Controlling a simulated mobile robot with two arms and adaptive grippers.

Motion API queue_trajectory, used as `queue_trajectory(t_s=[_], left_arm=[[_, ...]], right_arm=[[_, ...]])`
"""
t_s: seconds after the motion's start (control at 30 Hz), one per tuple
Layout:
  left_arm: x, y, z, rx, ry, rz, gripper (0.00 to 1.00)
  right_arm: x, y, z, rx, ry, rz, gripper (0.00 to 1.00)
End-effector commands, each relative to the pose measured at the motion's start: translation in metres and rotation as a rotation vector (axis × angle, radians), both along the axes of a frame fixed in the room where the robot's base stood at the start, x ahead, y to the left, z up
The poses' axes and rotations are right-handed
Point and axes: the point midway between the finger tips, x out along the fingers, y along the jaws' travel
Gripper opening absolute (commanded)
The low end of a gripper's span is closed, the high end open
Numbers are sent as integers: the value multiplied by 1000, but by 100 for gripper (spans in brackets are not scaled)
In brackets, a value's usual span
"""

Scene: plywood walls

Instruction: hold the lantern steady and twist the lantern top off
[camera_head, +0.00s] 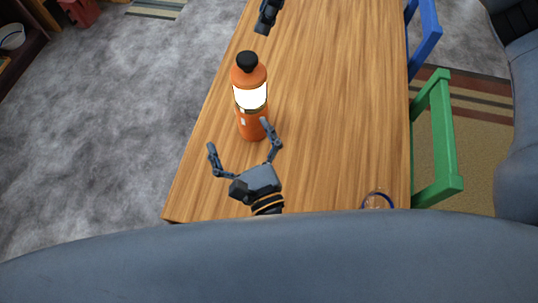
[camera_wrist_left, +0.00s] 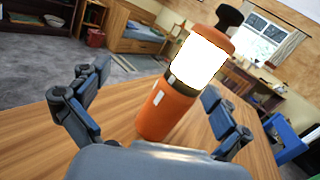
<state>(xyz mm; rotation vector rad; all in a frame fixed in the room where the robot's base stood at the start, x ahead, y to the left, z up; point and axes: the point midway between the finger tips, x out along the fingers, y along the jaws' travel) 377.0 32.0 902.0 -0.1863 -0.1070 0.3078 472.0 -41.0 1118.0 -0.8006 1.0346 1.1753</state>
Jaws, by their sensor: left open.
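The lantern (camera_head: 252,124) stands upright on the wooden table, with an orange body and a bright white glowing middle. Its top (camera_head: 248,76) is an orange cap with a black knob, seated on the body. The lantern also shows in the left wrist view (camera_wrist_left: 162,112), beyond and between the fingers. My left gripper (camera_head: 239,135) is open and empty at the near side of the lantern, one finger close to its base; contact is unclear.
The wooden table (camera_head: 335,90) is mostly bare. A clear round item with a blue rim (camera_head: 378,200) sits at its near right edge. A green chair (camera_head: 440,140) and a blue chair (camera_head: 426,35) stand along the right side. Grey carpet lies left.

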Motion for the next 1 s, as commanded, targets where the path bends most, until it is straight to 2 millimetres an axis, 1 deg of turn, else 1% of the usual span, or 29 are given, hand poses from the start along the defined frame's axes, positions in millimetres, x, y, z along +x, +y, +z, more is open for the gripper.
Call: queue_trajectory(t_s=[0.03,0.13,0.23,0.37,0.47,0.57,0.8,1.0], left_arm=[[-8,-16,-14,36,35,-24,100],[-21,-39,-33,103,82,-66,100],[-30,-53,-44,148,109,-94,100],[-31,-59,-50,173,123,-108,100],[-22,-58,-50,176,124,-109,100],[-6,-54,-49,177,122,-107,100],[41,-44,-49,178,121,-108,100],[76,-37,-49,177,122,-108,100]], right_arm=[[0,0,0,0,0,0,38],[0,0,0,0,0,0,38],[0,0,0,0,0,0,38],[0,0,0,0,0,0,38],[0,0,0,0,0,0,38],[0,0,0,0,0,0,38],[0,0,0,0,0,0,38],[0,0,0,0,0,0,38]])
